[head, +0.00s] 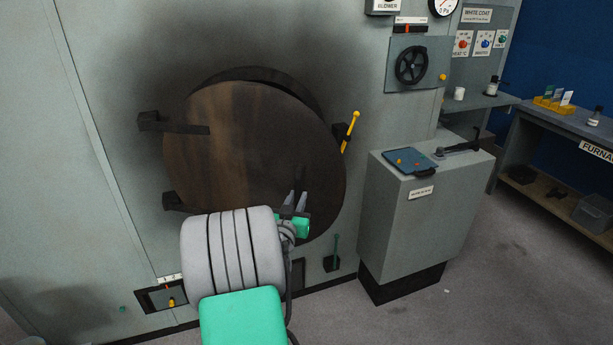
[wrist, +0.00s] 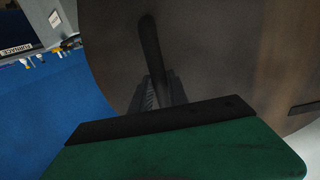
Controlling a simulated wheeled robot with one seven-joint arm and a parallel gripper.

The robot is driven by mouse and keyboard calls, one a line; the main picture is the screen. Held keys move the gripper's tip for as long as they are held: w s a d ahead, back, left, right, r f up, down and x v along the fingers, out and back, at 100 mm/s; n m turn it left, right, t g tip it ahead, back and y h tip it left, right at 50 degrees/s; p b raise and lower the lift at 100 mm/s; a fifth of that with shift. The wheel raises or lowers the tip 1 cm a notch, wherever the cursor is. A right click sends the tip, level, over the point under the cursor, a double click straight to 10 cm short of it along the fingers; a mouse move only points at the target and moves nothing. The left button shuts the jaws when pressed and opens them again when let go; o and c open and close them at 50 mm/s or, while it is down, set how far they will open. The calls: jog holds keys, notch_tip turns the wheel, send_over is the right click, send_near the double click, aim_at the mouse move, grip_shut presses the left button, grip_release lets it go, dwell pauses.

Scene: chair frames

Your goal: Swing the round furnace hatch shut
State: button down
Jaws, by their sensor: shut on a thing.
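The round furnace hatch (head: 250,140) is a brown, scorched disc hung on two dark hinge arms at its left. It stands ajar: a dark crescent of the opening (head: 275,80) shows above and behind its upper right edge. My gripper (head: 296,198) is at the hatch's lower right part. In the wrist view my gripper (wrist: 160,90) is shut on the dark bar handle (wrist: 150,45), which stands against the hatch face (wrist: 240,60). The handle is hard to make out in the head view. My forearm hides the hatch's lower edge.
A yellow-handled lever (head: 350,130) is on the wall just right of the hatch. A grey control cabinet (head: 415,215) stands further right, with a blue clipboard (head: 410,161) on top. A side bench (head: 565,125) is at far right. Floor between is clear.

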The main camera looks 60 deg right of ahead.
aim_at(306, 176)
jog(key=shift+f, duration=0.1)
jog(key=b+x, duration=0.2)
jog(key=x, duration=1)
jog(key=shift+w+d, duration=0.2)
jog(key=shift+d, duration=0.05)
jog(key=c, duration=1.5)
grip_release()
jog(key=shift+w, duration=0.1)
jog(key=o, duration=0.3)
jog(key=shift+s, duration=0.2)
